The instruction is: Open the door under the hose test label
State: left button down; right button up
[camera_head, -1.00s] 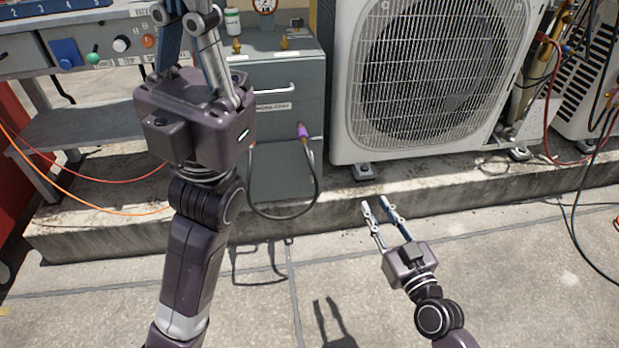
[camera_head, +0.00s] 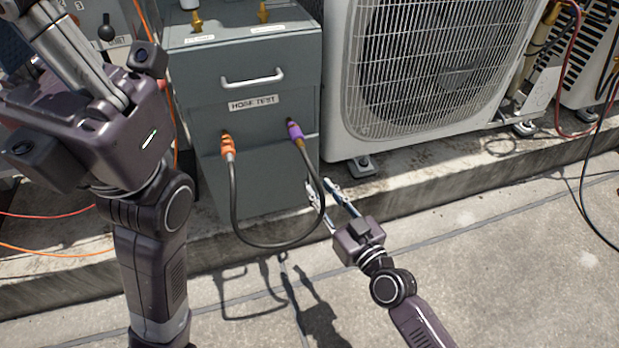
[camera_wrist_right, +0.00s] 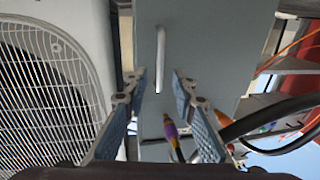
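A grey cabinet (camera_head: 295,60) stands on the concrete ledge. Its front has a silver bar handle (camera_head: 252,78) with a HOSE TEST label (camera_head: 254,103) below it. Under the label, a black hose (camera_head: 262,244) loops from an orange connector (camera_head: 227,145) to a purple one (camera_head: 295,132). A lower front panel (camera_head: 262,185) shows behind the loop, closed. My right gripper (camera_head: 317,184) is open and empty, low by the cabinet's right side. The right wrist view shows the handle (camera_wrist_right: 160,60) beyond its parted fingers. My left gripper's body is at left; its fingertips are outside the view.
A white condenser unit (camera_head: 335,110) stands close to the cabinet's right. Brass fittings (camera_head: 196,22) stand on the cabinet top. Red and orange cables (camera_head: 45,212) run at left. The pavement (camera_head: 500,270) at front right is clear.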

aim_at(310, 177)
jog(key=b+x, duration=0.1)
jog(key=x, duration=0.4)
jog(key=shift+s, duration=0.1)
grip_shut()
